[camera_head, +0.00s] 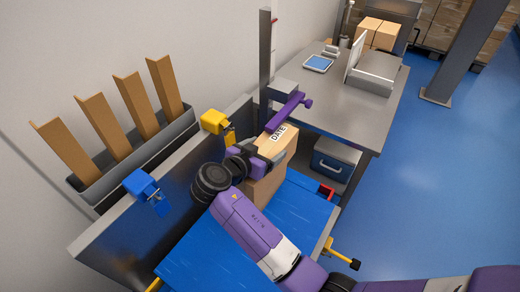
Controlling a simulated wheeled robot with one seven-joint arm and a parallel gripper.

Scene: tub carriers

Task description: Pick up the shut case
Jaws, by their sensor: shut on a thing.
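A cardboard case (266,188) with a shut top and a white DATE label stands upright at the far end of a blue-topped platform (200,262). My gripper (270,160) reaches it from the left and is shut on it. The gripper and wrist hide part of the case's near side and middle. I cannot tell whether the case's bottom touches the blue top.
A purple arm on a grey post (265,65) hangs close above the case. A metal table (335,105) stands behind it. A grey panel with blue (140,184) and yellow (214,121) fittings and a rack of cardboard angles lie left.

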